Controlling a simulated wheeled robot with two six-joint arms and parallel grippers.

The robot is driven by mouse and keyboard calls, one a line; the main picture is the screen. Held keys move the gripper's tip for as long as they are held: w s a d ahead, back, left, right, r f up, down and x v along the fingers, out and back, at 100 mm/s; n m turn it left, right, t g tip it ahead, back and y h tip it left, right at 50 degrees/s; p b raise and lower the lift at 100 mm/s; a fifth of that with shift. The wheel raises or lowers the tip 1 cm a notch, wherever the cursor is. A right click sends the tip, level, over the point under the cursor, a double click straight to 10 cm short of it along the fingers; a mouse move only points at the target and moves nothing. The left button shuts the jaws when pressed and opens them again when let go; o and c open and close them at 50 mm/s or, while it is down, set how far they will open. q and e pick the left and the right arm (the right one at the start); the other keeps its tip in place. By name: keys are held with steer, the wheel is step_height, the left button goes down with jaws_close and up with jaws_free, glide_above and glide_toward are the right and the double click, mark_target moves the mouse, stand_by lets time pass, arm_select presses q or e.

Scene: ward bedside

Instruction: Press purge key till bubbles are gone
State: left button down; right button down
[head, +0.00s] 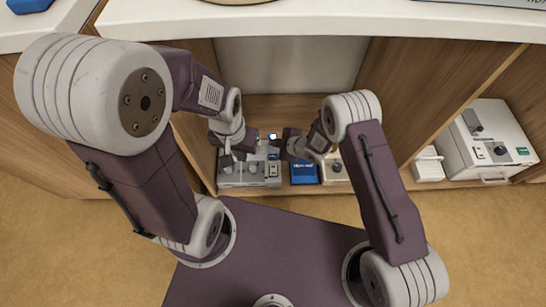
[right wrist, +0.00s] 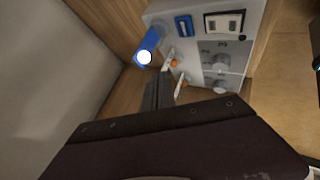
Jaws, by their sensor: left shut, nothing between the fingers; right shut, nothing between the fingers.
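A grey device (head: 250,174) with knobs and small switches stands low in the open bay of the cabinet. In the right wrist view its panel (right wrist: 215,55) shows a blue part, a framed white switch, round knobs and two pale levers with orange ends. A blue tube with a bright white end (right wrist: 145,57) sits beside it. I cannot tell which part is the purge key, and no bubbles can be made out. My left gripper (head: 227,160) is shut over the device's left part. My right gripper (head: 279,144) is shut and empty, close to the device's right side; contact is unclear.
A blue box (head: 304,172) and a cream device (head: 336,170) stand to the right of the grey device. A wooden divider (head: 415,85) separates them from a larger white machine (head: 488,140). The white counter (head: 320,20) overhangs the bay. Tan floor (head: 480,240) is clear in front.

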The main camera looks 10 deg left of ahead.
mark_target(275, 158)
step_height(275, 158, down, 8)
steer(key=b, duration=0.6)
steer(key=shift+r, duration=0.25)
steer(key=shift+f, duration=0.2)
stand_by(1.2)
steer(key=shift+f+b, duration=0.3)
steer(key=shift+f, duration=0.1)
steer(key=shift+f, duration=0.4)
stand_by(0.4)
steer(key=shift+r, duration=0.15)
steer(key=shift+r+p, duration=0.5)
steer(key=shift+r, duration=0.15)
